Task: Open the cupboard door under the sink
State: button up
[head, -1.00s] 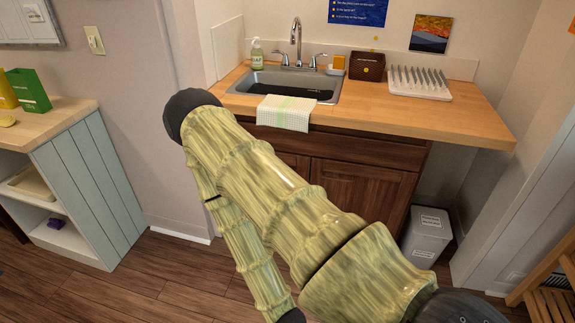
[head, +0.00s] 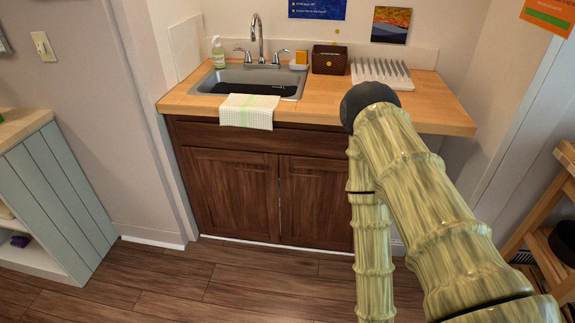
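The dark brown wooden cupboard under the sink has a left door (head: 231,194) and a right door (head: 315,203). Both doors look shut, with a narrow vertical gap between them. The steel sink (head: 252,82) is set in the wooden counter (head: 425,104) above. My arm, with a bamboo-like surface, rises at the right and covers the right end of the cupboard. My gripper is not visible in the head view.
A checked towel (head: 248,112) hangs over the counter's front edge above the left door. A pale blue shelf unit (head: 62,200) stands at the left, and a wooden rack (head: 540,200) at the right. The wooden floor (head: 250,285) before the cupboard is clear.

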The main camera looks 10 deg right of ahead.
aim_at(236, 192)
jog(key=z, duration=0.05)
jog(key=i, duration=1)
jog(key=u, duration=1.15)
